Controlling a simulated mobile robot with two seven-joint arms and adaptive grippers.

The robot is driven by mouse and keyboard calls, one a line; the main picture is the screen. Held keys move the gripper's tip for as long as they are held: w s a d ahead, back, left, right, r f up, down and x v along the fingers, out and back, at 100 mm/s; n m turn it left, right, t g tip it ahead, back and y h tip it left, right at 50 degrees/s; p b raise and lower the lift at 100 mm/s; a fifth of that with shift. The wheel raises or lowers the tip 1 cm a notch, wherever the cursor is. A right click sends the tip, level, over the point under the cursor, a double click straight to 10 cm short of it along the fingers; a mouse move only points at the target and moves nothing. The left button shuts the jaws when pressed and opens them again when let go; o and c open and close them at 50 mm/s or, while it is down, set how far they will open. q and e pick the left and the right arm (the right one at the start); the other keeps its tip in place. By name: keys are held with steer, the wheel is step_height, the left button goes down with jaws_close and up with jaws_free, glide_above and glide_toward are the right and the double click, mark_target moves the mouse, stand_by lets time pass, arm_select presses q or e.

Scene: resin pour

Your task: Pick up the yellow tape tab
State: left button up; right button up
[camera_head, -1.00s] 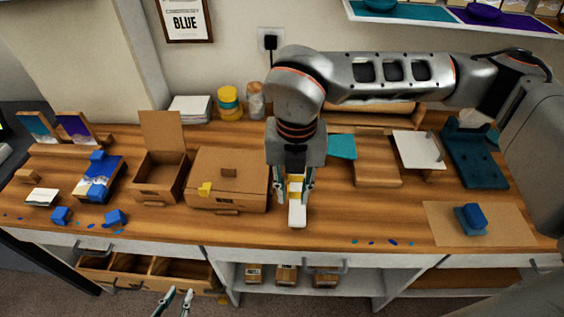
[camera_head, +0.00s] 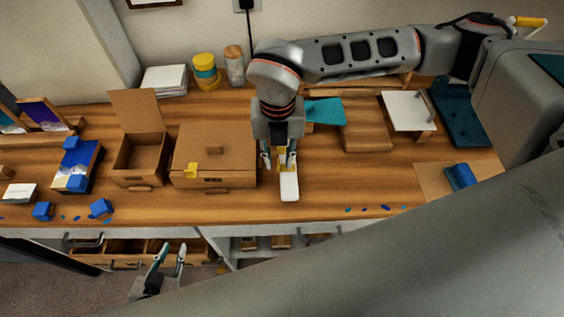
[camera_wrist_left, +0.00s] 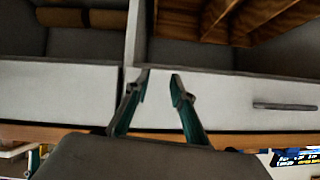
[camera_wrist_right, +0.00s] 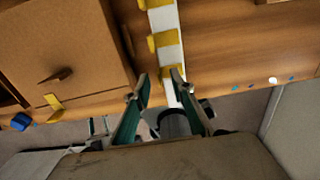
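A white strip (camera_head: 289,187) lies on the bench with several yellow tape tabs across it. In the right wrist view, one yellow tape tab (camera_wrist_right: 172,74) is at the near end of the strip, by the right fingertip, and another (camera_wrist_right: 163,40) is farther along. My right gripper (camera_head: 279,162) is open and empty, pointing down over the strip; whether it touches a tab cannot be told. Another yellow tab (camera_head: 191,170) is on the front of the closed cardboard box (camera_head: 214,142). My left gripper (camera_head: 172,247) is open and empty, low in front of the bench drawers.
An open cardboard box (camera_head: 139,155) stands left of the closed one. Blue blocks (camera_head: 100,208) and a blue picture (camera_head: 78,166) lie farther left. A wooden block (camera_head: 367,138) and white board (camera_head: 408,112) are to the right. A grey link of mine covers the lower right.

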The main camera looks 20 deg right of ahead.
steer(key=shift+f, duration=0.4)
jaws_close()
steer(key=shift+r, duration=0.15)
